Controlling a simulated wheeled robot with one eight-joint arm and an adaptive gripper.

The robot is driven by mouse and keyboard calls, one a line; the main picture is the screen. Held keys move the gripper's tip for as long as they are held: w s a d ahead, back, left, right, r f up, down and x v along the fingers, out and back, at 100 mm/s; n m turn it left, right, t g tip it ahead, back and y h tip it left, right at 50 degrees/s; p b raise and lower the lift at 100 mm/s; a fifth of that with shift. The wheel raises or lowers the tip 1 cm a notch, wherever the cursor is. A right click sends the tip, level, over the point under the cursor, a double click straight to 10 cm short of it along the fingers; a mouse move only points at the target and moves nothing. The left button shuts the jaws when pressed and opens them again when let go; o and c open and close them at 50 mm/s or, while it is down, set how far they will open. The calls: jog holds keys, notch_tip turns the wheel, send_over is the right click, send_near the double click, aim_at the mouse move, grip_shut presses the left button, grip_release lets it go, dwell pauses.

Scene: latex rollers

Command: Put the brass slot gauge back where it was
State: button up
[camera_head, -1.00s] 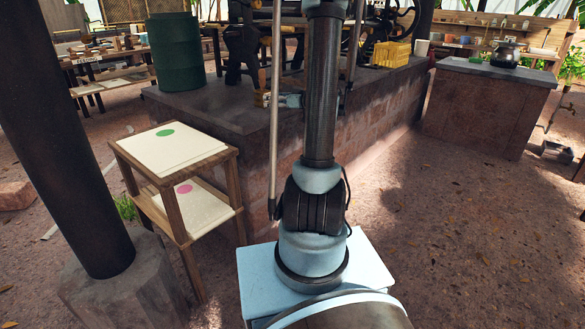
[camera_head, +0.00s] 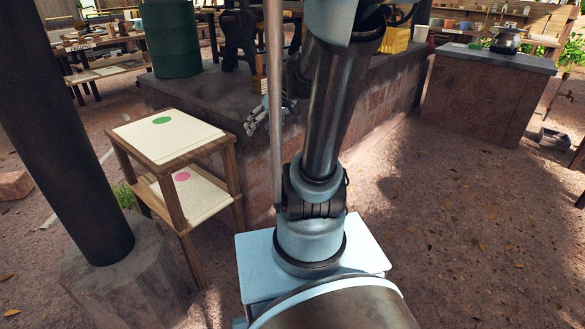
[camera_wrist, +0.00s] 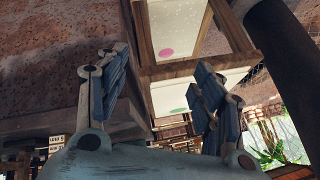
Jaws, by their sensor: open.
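I cannot make out the brass slot gauge in either view. My gripper (camera_head: 262,120) is open, beside the front edge of the stone counter and to the right of the two-tier wooden stand (camera_head: 172,205). In the wrist view my gripper (camera_wrist: 162,78) shows its two dark fingers spread apart with nothing between them. The stand has a white upper panel with a green dot (camera_head: 162,120) and a white lower panel with a pink dot (camera_head: 182,177). The wrist view shows the stand upside down, with the pink dot (camera_wrist: 166,53) and green dot (camera_wrist: 180,110).
The stone counter (camera_head: 200,98) carries a green drum (camera_head: 170,40), dark machinery and a yellow crate (camera_head: 397,38). A dark post (camera_head: 65,130) on a stone base stands left of the stand. A second counter (camera_head: 485,95) holds a black pot. The ground at right is open.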

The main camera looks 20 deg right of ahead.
jog(key=s+d+f+m+g+h, duration=0.1)
jog(key=s+d+f+h, duration=0.1)
jog(key=s, duration=0.6)
jog(key=s+d+f+m+g+h, duration=0.1)
jog(key=s+d+f+m+h, duration=0.1)
jog(key=s, duration=0.6)
notch_tip(320, 180, down, 3)
jog(key=d+h, duration=0.1)
jog(key=d, duration=0.1)
jog(key=shift+s+d+r, duration=0.2)
jog(key=shift+s+d, duration=0.15)
